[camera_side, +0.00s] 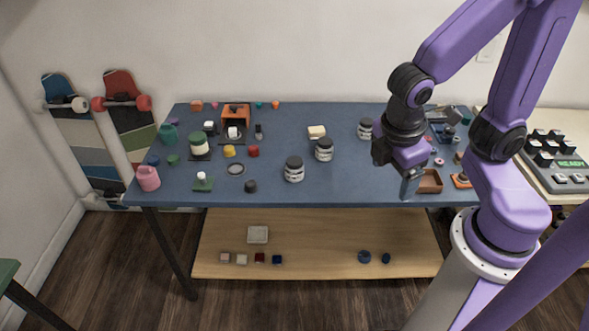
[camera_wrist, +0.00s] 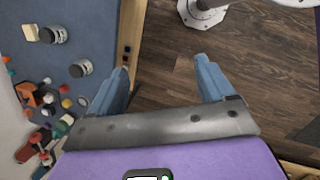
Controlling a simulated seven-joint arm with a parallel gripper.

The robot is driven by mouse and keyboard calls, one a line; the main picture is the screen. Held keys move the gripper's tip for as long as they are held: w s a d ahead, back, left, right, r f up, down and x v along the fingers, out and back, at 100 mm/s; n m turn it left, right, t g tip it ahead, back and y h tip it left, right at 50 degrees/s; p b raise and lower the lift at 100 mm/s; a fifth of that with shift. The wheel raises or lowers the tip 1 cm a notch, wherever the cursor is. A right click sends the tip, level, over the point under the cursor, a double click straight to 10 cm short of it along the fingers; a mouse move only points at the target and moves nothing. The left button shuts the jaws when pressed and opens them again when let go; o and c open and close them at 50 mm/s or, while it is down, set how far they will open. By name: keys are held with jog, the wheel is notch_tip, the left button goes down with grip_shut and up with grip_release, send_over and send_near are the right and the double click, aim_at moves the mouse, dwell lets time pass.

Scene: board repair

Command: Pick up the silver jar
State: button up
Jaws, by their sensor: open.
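Three similar silver-grey jars with dark lids stand upright on the blue table: a front one (camera_side: 293,169), a middle one (camera_side: 324,150) and a back one (camera_side: 365,129). I cannot tell them apart by colour at this size. Two such jars show at the left of the wrist view, an upper one (camera_wrist: 55,34) and a lower one (camera_wrist: 80,68). My gripper (camera_side: 411,186) is to the right of the jars, near the table's front edge, pointing down. In the wrist view its blue fingers (camera_wrist: 162,70) are apart, with only the wooden floor and shelf edge seen between them.
The blue table (camera_side: 340,188) has clear room between the jars and my gripper. A brown tray (camera_side: 429,181) lies close beside my gripper. A cream block (camera_side: 317,131) lies behind the middle jar. Several small items, including a pink jar (camera_side: 148,179), crowd the left side.

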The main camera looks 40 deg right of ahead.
jog(key=w+a+f+n+t+h, duration=0.25)
jog(key=w+f+h, duration=0.25)
jog(key=w, duration=0.4)
jog(key=n+t+h, duration=0.5)
jog(key=n+t, duration=0.5)
jog(key=n, duration=0.1)
send_near(295, 169)
jog(key=shift+y, duration=0.3)
jog(key=x, duration=0.6)
jog(key=shift+w+d, duration=0.1)
jog(key=shift+d, duration=0.25)
jog(key=shift+r+x, duration=0.15)
jog(key=shift+x, duration=1.35)
jog(key=shift+r+x, duration=0.15)
jog(key=shift+x, duration=1.3)
jog(key=shift+a, duration=0.1)
jog(key=c, duration=1.2)
